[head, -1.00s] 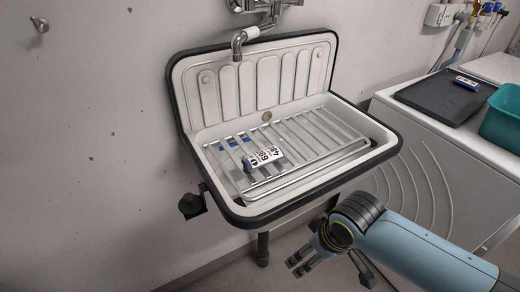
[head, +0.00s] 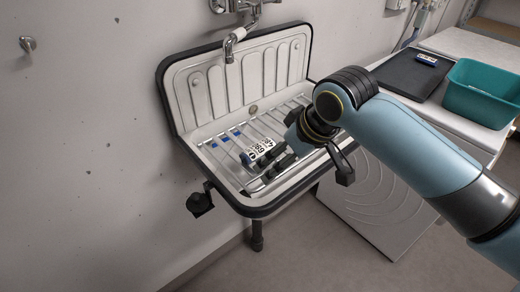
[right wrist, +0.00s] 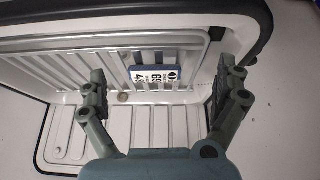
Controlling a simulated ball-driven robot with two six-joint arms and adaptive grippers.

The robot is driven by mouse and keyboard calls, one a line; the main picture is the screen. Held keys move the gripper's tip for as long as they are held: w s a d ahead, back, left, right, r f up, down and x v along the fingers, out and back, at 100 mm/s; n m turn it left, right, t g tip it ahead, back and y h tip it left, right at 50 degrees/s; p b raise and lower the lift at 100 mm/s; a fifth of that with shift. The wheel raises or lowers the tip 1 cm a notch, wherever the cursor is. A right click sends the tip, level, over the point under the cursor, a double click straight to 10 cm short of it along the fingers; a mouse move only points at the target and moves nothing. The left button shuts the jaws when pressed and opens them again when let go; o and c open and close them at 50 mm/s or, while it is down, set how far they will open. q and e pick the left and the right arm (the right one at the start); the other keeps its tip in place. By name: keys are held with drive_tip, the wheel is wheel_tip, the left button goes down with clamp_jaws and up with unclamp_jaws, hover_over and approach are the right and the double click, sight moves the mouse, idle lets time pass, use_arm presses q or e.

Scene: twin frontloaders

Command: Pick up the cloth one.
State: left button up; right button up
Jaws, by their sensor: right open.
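A small blue-and-white block (head: 262,147) printed with black digits lies on the wire rack in the sink. It also shows in the right wrist view (right wrist: 154,76), between the fingers in the picture. I cannot tell from its look whether it is cloth. My right gripper (head: 270,164) is over the rack, close to the block and partly in front of it. In the right wrist view the gripper (right wrist: 160,84) is open, fingers wide apart, with nothing held. A similar small blue-and-white item (head: 427,60) lies on the dark board at the right. My left gripper is not in view.
The white sink (head: 245,203) has a dark rim and holds the wire rack (head: 290,109). A tap (head: 235,38) hangs over its back. At the right, a white machine (head: 370,200) carries the dark board (head: 400,80) and a teal tub (head: 480,95).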

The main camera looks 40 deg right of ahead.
approach(260, 147)
drive_tip(key=s, duration=0.1)
drive_tip(key=shift+t, duration=0.4)
drive_tip(key=x, duration=0.5)
drive_tip(key=shift+f, duration=0.2)
drive_tip(key=x, duration=0.5)
drive_tip(key=shift+w+a+f, duration=0.1)
drive_tip(key=shift+w+f, duration=0.1)
drive_tip(key=shift+w, duration=0.05)
drive_tip(key=shift+c, duration=0.4)
drive_tip(key=c, duration=0.9)
drive_tip(key=shift+r, duration=0.15)
